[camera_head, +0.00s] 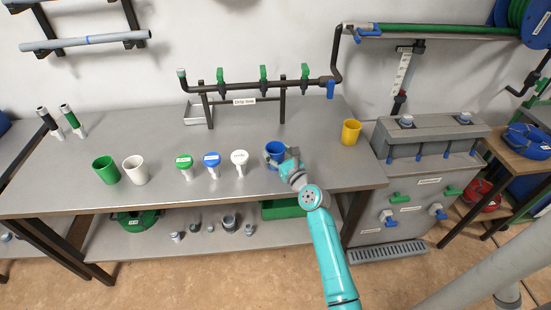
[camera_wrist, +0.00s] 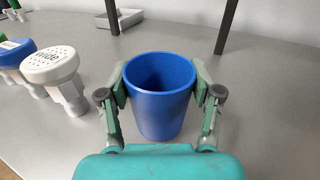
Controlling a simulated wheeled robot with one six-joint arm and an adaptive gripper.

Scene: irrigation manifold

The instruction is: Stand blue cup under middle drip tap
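The blue cup (camera_head: 271,153) stands upright near the front of the grey bench, right of the white-lidded container. In the wrist view the blue cup (camera_wrist: 158,105) sits between the two finger pads, which appear to touch it on both sides just below the rim. My gripper (camera_head: 283,157) reaches it from the front right; it also shows in the wrist view (camera_wrist: 160,88). The drip line at the back of the bench carries three green-handled taps; the middle drip tap (camera_head: 263,75) is behind the blue cup. The cup's base contact is hard to judge.
A green cup (camera_head: 105,170) and a white cup (camera_head: 135,170) stand at the left, a yellow cup (camera_head: 351,132) at the right. Green-, blue- and white-lidded containers (camera_head: 239,158) stand left of the blue cup. Dark posts (camera_head: 282,105) hold the drip line. The bench below the taps looks clear.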

